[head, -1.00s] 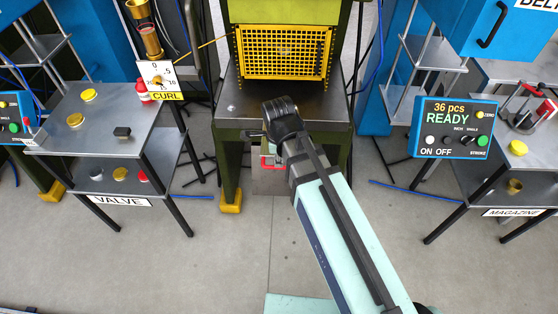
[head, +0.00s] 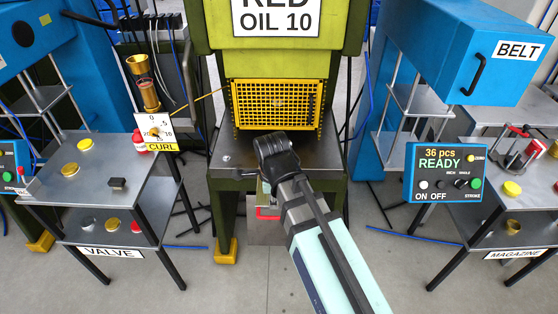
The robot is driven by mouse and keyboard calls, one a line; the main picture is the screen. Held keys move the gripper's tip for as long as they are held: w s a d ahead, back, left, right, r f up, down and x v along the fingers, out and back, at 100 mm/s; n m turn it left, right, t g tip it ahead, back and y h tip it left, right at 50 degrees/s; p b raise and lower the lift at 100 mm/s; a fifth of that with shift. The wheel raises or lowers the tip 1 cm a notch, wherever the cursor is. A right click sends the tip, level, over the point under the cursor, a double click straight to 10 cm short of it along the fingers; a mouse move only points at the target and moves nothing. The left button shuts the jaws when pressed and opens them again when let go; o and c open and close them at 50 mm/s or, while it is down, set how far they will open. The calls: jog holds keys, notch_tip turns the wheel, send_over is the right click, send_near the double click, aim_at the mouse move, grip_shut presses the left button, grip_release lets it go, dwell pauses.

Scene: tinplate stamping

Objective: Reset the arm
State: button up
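My arm (head: 338,262) reaches up from the bottom right of the middle, in front of the green press. It ends in a black wrist part (head: 276,152) at the press table's front edge. My gripper's fingers are not clearly visible; a small part with a red piece (head: 267,212) shows below the wrist, partly hidden by the arm. I cannot tell whether the gripper is open or shut, or whether it holds anything.
The press has a yellow mesh guard (head: 278,104). The VALVE table (head: 88,190) with caps stands left, beside the CURL gauge (head: 156,131). The control panel (head: 445,172) reads "36 pcs READY". The MAGAZINE table (head: 480,212) stands right. Floor between the tables is open.

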jog(key=s+d+f+n+g, duration=0.2)
jog(key=s+d+f+n, duration=0.1)
jog(key=d+f+n, duration=1.8)
jog(key=s+d+f+m+g, duration=0.1)
jog(key=s+f+m+g, duration=0.1)
jog(key=s+f, duration=0.9)
jog(key=s+d+f+m+g, duration=0.1)
jog(key=s+f+g, duration=0.4)
jog(key=s+f, duration=0.7)
jog(key=s+m, duration=0.1)
jog(key=s, duration=0.5)
jog(key=shift+s+d, duration=0.25)
jog(key=shift+d, duration=0.1)
